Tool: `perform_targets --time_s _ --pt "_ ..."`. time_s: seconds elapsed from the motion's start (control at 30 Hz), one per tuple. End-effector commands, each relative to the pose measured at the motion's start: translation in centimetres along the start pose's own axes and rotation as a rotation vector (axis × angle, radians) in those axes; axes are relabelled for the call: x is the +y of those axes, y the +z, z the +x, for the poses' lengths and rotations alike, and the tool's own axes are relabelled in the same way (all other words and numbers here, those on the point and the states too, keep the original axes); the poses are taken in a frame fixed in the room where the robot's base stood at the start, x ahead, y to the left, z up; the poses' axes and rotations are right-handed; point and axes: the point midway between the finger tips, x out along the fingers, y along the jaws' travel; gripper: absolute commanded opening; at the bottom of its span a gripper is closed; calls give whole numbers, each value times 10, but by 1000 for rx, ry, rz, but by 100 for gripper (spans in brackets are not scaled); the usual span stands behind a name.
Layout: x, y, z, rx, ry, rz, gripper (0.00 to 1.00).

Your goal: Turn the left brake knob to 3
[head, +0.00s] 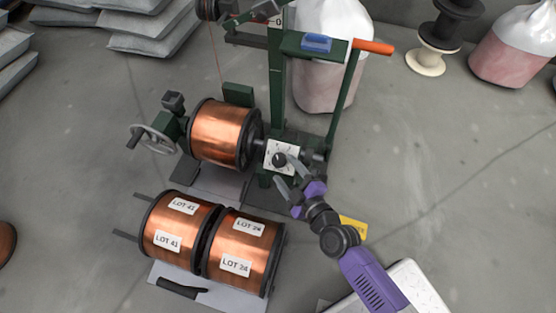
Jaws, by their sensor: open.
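A black knob (279,160) sits on a white dial plate (270,151) with small markings, on the green winding machine (278,100). The markings are too small to read, so I cannot tell the knob's setting. My gripper (284,170) is open, with its grey fingers just below and right of the knob. I cannot tell whether a finger touches it. The fingers cover the lower right part of the plate. A copper spool (219,134) is mounted on the machine left of the dial. I see no second brake knob.
Two copper spools with LOT 41 (168,240) and LOT 24 (236,265) labels lie in front. A handwheel (153,139) is at the machine's left, and an orange-handled lever (373,46) rises at its right. Open floor (450,170) lies to the right.

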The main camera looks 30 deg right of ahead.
Motion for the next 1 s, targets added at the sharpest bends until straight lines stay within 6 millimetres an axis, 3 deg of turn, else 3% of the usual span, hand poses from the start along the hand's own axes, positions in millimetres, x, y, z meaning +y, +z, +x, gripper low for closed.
perform_targets --time_s 0.1,0.3,0.7,1.0 --pt "0 1 21 0 2 1 62" --pt "0 0 45 0 2 2 62" --pt "0 0 53 0 0 0 62" --pt "0 0 53 0 0 0 5"
